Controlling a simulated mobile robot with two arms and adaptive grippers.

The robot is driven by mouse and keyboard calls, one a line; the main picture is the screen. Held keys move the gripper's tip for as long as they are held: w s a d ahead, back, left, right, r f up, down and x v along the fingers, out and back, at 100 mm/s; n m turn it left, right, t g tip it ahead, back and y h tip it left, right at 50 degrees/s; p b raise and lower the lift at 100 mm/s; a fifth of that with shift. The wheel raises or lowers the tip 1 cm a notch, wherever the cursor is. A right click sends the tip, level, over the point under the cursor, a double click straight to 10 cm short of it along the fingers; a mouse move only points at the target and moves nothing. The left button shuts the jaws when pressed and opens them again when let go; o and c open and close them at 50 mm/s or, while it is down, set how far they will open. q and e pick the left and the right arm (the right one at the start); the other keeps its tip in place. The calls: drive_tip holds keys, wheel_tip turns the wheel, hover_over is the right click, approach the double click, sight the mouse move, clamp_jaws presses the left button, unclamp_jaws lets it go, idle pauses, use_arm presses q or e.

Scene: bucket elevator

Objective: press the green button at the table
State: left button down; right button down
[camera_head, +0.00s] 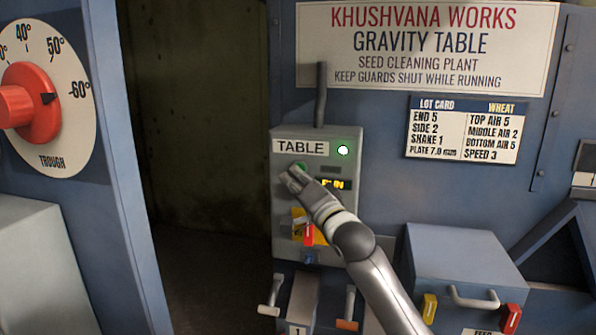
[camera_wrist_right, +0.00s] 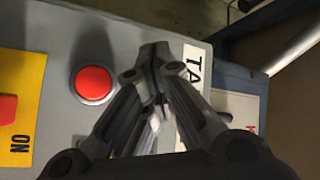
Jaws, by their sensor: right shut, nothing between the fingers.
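A grey control box (camera_head: 350,215) labelled TABLE (camera_head: 300,147) is fixed to the blue machine. The green button (camera_head: 301,165) shows only as a small green edge behind my right fingertips. My right gripper (camera_head: 293,178) is shut and empty, with its tips at the button or just in front of it; I cannot tell whether they touch. In the right wrist view my shut fingers (camera_wrist_right: 155,58) reach toward the grey panel, beside the TABLE label (camera_wrist_right: 194,70), and the green button is hidden. My left gripper is not in view.
A lit green lamp (camera_head: 343,150) and a partly covered lit display reading RUN (camera_head: 341,184) are on the box. A red button (camera_wrist_right: 93,84) and a yellow ON plate (camera_wrist_right: 32,70) lie close by. Handles and a feed box (camera_head: 465,262) stand below.

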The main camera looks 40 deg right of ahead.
drive_tip(key=shift+s+a, duration=0.55)
drive_tip(key=shift+a, duration=0.1)
drive_tip(key=s+a, duration=0.1)
drive_tip(key=s+a+p, duration=0.1)
drive_tip(key=s+a, duration=0.1)
drive_tip(key=shift+s+a+f, duration=0.1)
drive_tip(key=shift+a, duration=0.2)
idle(0.9)
